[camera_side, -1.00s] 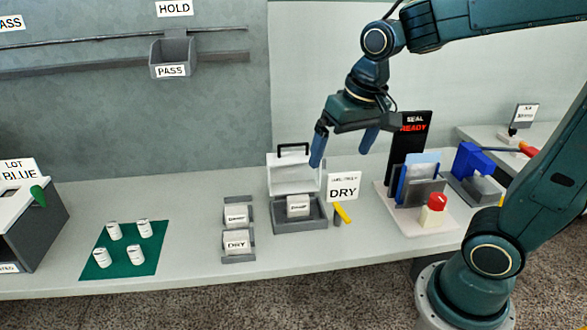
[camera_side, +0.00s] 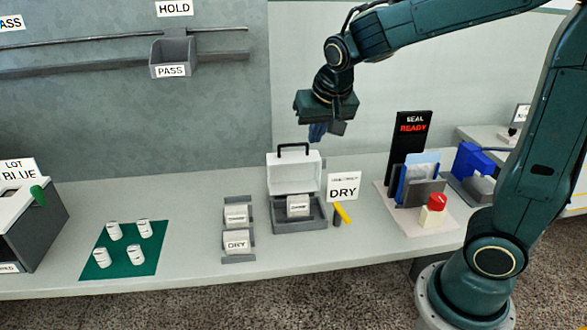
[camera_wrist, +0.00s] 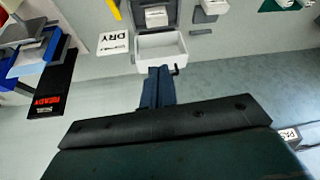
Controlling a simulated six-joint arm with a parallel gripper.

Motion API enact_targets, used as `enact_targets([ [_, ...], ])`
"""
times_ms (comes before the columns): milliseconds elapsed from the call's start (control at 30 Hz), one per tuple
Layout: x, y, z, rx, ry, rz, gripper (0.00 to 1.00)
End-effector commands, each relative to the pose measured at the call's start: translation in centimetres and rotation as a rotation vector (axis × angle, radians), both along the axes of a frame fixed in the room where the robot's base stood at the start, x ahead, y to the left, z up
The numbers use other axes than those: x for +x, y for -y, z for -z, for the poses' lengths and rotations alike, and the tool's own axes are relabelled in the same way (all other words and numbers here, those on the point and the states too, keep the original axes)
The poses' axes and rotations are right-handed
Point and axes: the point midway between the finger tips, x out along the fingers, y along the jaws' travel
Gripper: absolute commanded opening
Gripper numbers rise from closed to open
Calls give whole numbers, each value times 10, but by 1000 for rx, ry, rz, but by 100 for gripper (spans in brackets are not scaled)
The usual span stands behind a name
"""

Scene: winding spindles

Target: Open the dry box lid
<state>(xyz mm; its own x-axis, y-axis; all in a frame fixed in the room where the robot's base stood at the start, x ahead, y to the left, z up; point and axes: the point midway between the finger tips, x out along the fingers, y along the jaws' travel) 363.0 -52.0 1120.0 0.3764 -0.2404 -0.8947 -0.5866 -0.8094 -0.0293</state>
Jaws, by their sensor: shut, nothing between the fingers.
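The dry box (camera_side: 316,224) stands on the bench, a dark grey tray with a small white labelled packet (camera_side: 298,204) in it. Its white lid (camera_side: 292,174) stands raised at the back, with the black handle (camera_side: 293,148) on top. In the wrist view the lid (camera_wrist: 160,46) appears just beyond my fingers, with the handle (camera_wrist: 176,70) beside them. My gripper (camera_side: 317,133) is shut and empty. It hangs above and a little right of the raised lid, and looks apart from it in the side view.
A DRY sign (camera_side: 344,187) and a yellow piece (camera_side: 341,212) stand right of the box. The seal stand (camera_side: 408,150) and a red button (camera_side: 437,202) are further right. Packet holders (camera_side: 238,258) and a green mat (camera_side: 104,268) lie left. A PASS bin (camera_side: 173,52) hangs on the wall.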

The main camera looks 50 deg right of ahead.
Motion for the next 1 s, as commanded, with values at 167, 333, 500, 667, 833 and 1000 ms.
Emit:
enact_targets([
  [167,37,15,2,-101,91,103,0],
  [333,53,23,0,-156,144,151,0],
  [500,55,25,-1,-165,155,160,0],
  [667,56,26,1,-165,152,159,0],
  [833,60,31,9,-165,150,161,0],
  [1000,68,40,24,-164,149,162,0],
])
